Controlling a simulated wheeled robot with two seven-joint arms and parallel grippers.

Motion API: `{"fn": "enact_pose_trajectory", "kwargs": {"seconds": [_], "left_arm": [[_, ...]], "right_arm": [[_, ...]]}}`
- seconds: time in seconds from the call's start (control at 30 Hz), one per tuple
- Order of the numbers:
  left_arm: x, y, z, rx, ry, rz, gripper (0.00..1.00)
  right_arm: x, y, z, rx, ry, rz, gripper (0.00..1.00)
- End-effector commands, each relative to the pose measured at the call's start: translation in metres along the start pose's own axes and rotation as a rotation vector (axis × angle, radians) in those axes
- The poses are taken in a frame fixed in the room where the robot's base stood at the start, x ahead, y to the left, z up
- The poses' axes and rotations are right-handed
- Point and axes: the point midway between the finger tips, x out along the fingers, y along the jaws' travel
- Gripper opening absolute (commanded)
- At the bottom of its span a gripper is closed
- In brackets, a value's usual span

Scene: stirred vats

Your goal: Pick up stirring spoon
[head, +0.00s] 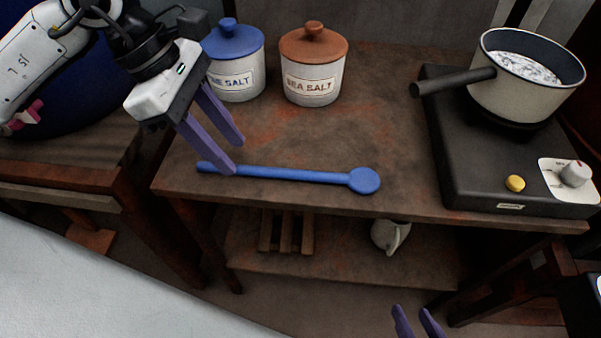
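The blue stirring spoon (300,174) lies across the front of the wooden table, its round end to the right. My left gripper (234,158) points down over the handle's left part, its two purple fingers apart. The nearer fingertip overlaps the handle in the picture, and the other shows behind it. I cannot tell whether either touches the spoon. My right gripper (412,309) is low at the bottom edge, in front of the table and away from the spoon. Its purple fingers are apart and empty.
A blue-lidded salt jar (234,68) and a brown-lidded sea salt jar (313,72) stand at the back. A saucepan (521,92) sits on a black hot plate (458,152) at right. A jug (389,237) is on the lower shelf. The table middle is clear.

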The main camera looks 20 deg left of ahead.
Motion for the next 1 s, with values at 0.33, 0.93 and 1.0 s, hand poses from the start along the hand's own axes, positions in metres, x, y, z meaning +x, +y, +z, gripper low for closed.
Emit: {"fn": "enact_pose_trajectory", "kwargs": {"seconds": [0.33,0.93,1.0], "left_arm": [[0.043,0.004,-0.002,0.0,0.0,-0.002,0.36],[0.043,0.005,-0.002,0.0,-0.001,-0.001,0.0],[0.043,0.005,-0.002,0.0,-0.001,-0.001,0.0]], "right_arm": [[0.01,-0.002,-0.004,-0.006,-0.012,-0.013,0.36],[0.01,-0.004,-0.005,-0.006,-0.012,-0.017,0.36],[0.009,-0.004,-0.003,-0.005,-0.015,-0.017,0.36]]}}
